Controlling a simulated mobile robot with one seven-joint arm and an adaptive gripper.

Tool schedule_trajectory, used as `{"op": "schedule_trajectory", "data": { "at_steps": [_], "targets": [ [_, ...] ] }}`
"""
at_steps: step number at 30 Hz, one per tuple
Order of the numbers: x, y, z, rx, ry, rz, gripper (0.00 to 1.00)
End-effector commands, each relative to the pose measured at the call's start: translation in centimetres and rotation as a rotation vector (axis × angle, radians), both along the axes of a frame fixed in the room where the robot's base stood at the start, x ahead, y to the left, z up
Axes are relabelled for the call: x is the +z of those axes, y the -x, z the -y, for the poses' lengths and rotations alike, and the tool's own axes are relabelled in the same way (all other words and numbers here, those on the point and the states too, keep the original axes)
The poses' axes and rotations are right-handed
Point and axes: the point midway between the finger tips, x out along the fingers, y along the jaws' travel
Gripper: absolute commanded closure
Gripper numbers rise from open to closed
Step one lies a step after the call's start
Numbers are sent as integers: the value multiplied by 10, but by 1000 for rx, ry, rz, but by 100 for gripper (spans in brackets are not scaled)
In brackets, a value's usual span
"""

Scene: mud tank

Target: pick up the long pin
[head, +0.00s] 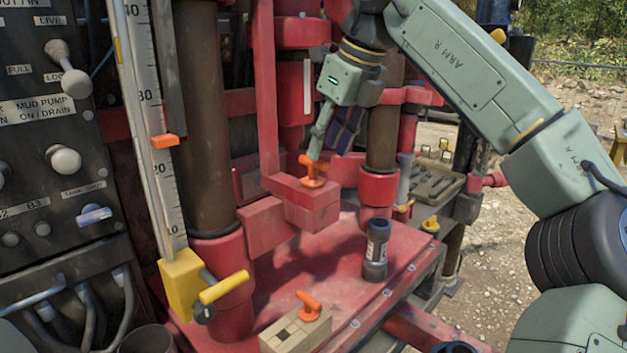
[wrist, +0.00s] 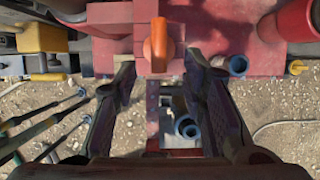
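Two orange-handled pins show in the head view. One pin (head: 312,172) stands in the red block at the end of a red bracket (head: 310,205); the other (head: 309,306) sits in a tan block (head: 292,335) at the front. Their shafts are hidden, so I cannot tell which is longer. In the wrist view my gripper (wrist: 160,68) is open and empty. The bracket pin's orange handle (wrist: 158,45) lies just beyond the fingertips, between their lines.
A brown column (head: 383,120) rises close behind my gripper. A control panel (head: 50,140) and a scale with a yellow base (head: 180,285) are at left.

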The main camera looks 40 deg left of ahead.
Motion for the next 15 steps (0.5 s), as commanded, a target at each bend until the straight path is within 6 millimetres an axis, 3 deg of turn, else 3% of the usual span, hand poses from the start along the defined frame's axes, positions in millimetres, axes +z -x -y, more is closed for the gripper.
{"op": "schedule_trajectory", "data": {
  "at_steps": [9,15],
  "targets": [
    [-35,0,-24,3,1,-2,62],
    [-43,0,-28,1,0,-1,62]
  ]
}}
